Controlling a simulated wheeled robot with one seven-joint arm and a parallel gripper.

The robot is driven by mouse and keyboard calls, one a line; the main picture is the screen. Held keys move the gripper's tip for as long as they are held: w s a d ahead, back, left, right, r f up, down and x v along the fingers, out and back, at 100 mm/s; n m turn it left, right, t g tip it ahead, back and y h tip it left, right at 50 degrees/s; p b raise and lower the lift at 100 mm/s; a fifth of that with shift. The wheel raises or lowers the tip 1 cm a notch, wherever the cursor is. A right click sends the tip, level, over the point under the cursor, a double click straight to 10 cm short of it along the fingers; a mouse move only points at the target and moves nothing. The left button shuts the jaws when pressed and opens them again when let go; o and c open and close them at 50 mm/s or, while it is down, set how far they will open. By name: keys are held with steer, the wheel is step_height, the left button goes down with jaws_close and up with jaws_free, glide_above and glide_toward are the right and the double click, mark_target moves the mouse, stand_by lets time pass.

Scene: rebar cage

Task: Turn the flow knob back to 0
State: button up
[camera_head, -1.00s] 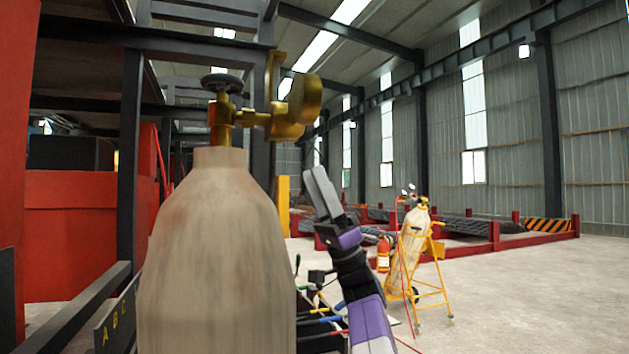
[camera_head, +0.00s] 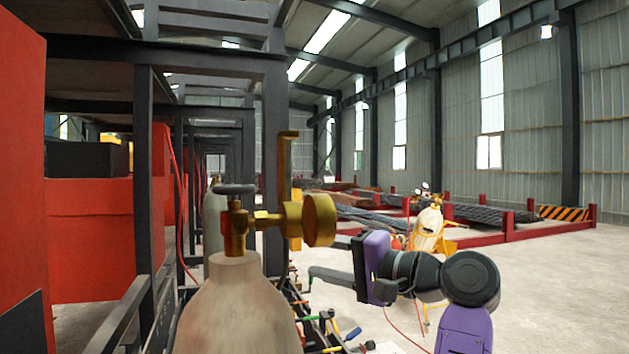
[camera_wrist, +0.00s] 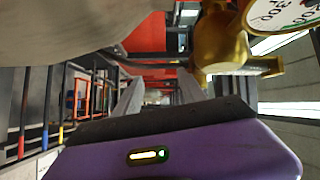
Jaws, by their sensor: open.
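A pale gas cylinder (camera_head: 238,310) stands upright in front of me, with a brass valve (camera_head: 236,228) and a dark handwheel (camera_head: 235,189) on top. A brass regulator (camera_head: 268,222) runs right from the valve to a round gauge (camera_head: 318,220), seen from behind. I cannot single out the flow knob. In the wrist view, the gauge face (camera_wrist: 282,12) is cut off at the top right, beside the brass regulator body (camera_wrist: 220,45) and a brass stub (camera_wrist: 262,66). My gripper (camera_head: 318,258) is open and empty, just below and right of the gauge; its fingers also show in the wrist view (camera_wrist: 160,88).
A black steel frame (camera_head: 272,150) and red cabinets (camera_head: 95,240) stand at the left. Hoses and coloured tools (camera_head: 325,325) lie low behind the cylinder. The floor (camera_head: 540,290) at the right is clear.

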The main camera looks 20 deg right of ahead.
steer(key=s+d+r+m+t+h+p, duration=0.1)
steer(key=s+d+r+m+h+p, duration=0.25)
steer(key=r+m, duration=0.3)
steer(key=p+x, duration=0.1)
steer(key=x, duration=0.6)
steer(key=shift+a+r, duration=0.35)
steer(key=shift+w+n, duration=0.15)
steer(key=shift+n, duration=0.1)
jaws_close()
